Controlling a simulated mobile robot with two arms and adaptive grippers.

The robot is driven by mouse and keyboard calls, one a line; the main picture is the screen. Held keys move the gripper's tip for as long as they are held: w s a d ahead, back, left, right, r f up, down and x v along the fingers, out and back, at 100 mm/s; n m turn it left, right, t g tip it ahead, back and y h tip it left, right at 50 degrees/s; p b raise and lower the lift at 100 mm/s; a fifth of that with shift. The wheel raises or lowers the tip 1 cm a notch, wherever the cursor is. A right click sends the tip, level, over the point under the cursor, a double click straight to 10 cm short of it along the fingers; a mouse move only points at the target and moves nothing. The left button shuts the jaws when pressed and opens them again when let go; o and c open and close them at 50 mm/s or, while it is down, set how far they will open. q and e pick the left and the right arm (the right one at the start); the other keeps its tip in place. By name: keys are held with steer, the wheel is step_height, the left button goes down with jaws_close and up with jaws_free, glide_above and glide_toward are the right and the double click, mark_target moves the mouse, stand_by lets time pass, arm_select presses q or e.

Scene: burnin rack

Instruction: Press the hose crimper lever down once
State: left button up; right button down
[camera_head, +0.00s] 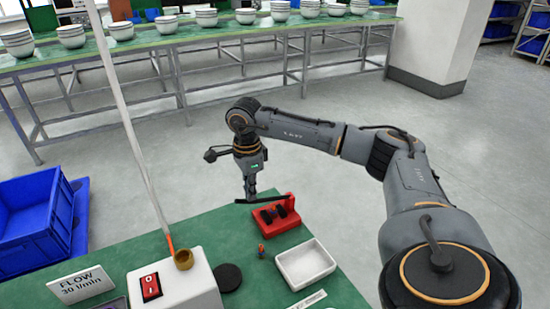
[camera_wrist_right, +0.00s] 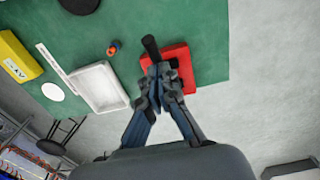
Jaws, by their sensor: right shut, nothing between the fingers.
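The red hose crimper (camera_head: 284,220) stands near the far right edge of the green table, and it also shows in the right wrist view (camera_wrist_right: 184,66). Its black lever (camera_head: 275,198) reaches out to the left over the base, and its dark grip end (camera_wrist_right: 150,45) shows past the fingertips in the right wrist view. My right gripper (camera_head: 251,196) is shut and empty, pointing down at the lever. The fingertips (camera_wrist_right: 160,78) overlap the lever in both views; whether they touch it I cannot tell. My left gripper is not in view.
A white tray (camera_head: 328,267) and a small orange-and-blue piece (camera_head: 261,250) lie near the crimper. A black disc (camera_head: 229,277), a white box with a red switch (camera_head: 196,277) and a FLOW sign (camera_head: 80,285) stand to the left.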

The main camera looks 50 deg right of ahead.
steer(key=shift+w+a+f+b, duration=0.1)
steer(key=shift+a+f+b, duration=0.1)
steer(key=shift+f, duration=0.25)
steer(key=shift+a+f+b, duration=0.15)
steer(key=shift+f+b, duration=0.05)
steer(key=shift+f, duration=0.25)
steer(key=shift+a+f+b, duration=0.1)
steer(key=shift+f+b, duration=0.25)
steer(key=shift+f, duration=0.1)
step_height(320, 180, up, 17)
steer(key=p, duration=1.2)
stand_by(0.6)
